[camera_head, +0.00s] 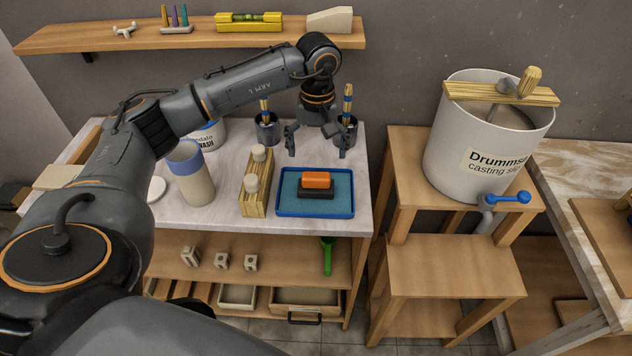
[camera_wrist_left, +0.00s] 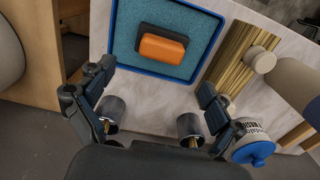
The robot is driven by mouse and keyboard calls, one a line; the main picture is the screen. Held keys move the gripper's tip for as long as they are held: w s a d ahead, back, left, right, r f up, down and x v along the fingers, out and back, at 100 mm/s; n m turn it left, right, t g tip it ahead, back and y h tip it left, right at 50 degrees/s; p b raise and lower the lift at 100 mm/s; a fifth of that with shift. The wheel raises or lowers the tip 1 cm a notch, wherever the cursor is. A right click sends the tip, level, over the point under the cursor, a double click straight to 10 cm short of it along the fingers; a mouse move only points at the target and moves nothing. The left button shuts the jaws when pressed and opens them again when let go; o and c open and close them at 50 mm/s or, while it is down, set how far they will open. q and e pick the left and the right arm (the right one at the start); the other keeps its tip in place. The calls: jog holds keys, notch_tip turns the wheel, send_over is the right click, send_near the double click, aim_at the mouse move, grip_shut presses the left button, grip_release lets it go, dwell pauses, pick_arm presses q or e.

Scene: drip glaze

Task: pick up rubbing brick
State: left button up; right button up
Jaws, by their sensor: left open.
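The rubbing brick looks to be the orange and dark block (camera_head: 316,181) lying in a blue-rimmed tray (camera_head: 280,213) with a teal pad, on the pale worktop. The brick also shows in the left wrist view (camera_wrist_left: 161,48), at upper middle. My left gripper (camera_head: 318,145) hangs fingers down above the worktop, behind and above the tray. It is open and empty, and apart from the brick. In the left wrist view my left gripper (camera_wrist_left: 153,92) has its fingers spread, with the brick beyond the fingertips. My right gripper does not show.
Two metal cups with brushes, one of them here (camera_head: 267,130), stand behind the tray near my gripper. A wooden block with pale knobs (camera_head: 256,190) and a blue-banded bottle (camera_head: 191,180) stand left. A large bucket (camera_head: 470,140) stands on a stand at right.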

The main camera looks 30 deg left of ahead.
aim_at(316, 175)
pick_arm(q)
notch_tip(316, 175, down, 3)
jog(key=shift+r, duration=0.1)
jog(key=f+p, duration=0.1)
jog(key=f, duration=0.1)
jog(key=f+p, duration=0.1)
jog(key=f, duration=0.1)
jog(key=shift+s+p, duration=0.25)
jog(key=shift+p, duration=0.05)
jog(key=shift+f, duration=0.65)
jog(key=shift+r, duration=0.1)
jog(key=c, duration=1.5)
